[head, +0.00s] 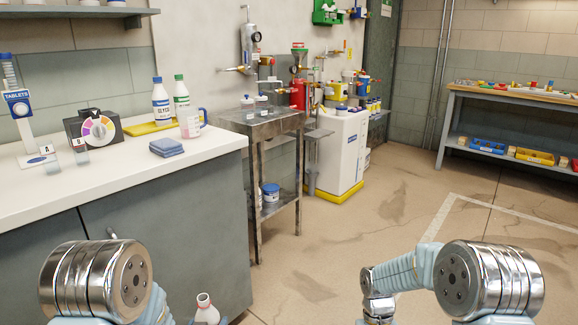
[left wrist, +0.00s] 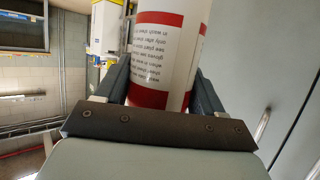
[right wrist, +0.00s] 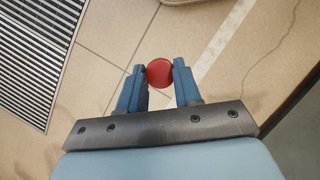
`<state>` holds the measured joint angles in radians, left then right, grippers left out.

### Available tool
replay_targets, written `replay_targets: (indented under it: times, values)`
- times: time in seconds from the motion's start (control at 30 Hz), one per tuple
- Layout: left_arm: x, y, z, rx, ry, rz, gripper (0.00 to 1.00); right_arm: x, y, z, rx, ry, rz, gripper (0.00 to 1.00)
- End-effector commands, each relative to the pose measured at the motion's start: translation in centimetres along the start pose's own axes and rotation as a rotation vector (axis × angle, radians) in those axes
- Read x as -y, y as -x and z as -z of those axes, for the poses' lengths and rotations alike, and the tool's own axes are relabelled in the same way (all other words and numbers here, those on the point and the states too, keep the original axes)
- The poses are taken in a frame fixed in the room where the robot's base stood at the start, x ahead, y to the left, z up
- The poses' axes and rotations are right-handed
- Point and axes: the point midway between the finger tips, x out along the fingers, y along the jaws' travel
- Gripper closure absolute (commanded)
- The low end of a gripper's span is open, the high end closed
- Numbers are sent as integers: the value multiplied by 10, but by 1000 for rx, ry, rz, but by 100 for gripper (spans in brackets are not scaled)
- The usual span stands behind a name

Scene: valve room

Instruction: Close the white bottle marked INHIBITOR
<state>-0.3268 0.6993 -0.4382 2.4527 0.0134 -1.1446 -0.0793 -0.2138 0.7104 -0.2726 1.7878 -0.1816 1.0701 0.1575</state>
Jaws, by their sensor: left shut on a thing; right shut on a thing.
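A white bottle (left wrist: 168,55) with red bands and small print fills the space between the fingers of my left gripper (left wrist: 162,85), which is shut on it. The word INHIBITOR is not visible on the side shown. In the head view the bottle's shoulder and neck (head: 206,308) show at the bottom edge, roughly upright; the neck seems to have no cap on it. My right gripper (right wrist: 159,72) is shut on a round red cap (right wrist: 159,73), held between its fingertips above the floor, apart from the bottle. Both grippers lie mostly below the head view.
A white counter (head: 110,185) on grey cabinets (head: 180,235) stands at left, close to my left arm. It bears other bottles (head: 160,102) and a cup. A metal stand (head: 262,128) and white tank (head: 340,150) are behind. Open floor (head: 340,250) lies ahead and right.

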Motion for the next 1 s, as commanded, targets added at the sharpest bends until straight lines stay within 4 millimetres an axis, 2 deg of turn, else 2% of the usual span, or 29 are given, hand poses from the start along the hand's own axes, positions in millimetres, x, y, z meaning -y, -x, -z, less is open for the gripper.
replay_targets:
  times: [0.5, 0.63, 0.77, 1.0]
  values:
    - [0, 0, 0, -3, -1, -2, 87, 0, 0, 0, -2, -3, 1, 99]
    - [-8, 0, -1, -2, -15, -34, 87, 0, 0, 0, -2, -3, 1, 99]
    - [-31, 2, -5, -2, -53, -128, 86, 0, 0, 0, -1, -3, 1, 99]
    - [-94, 6, -16, -3, -158, -383, 86, 0, 0, 0, -1, -2, 1, 99]
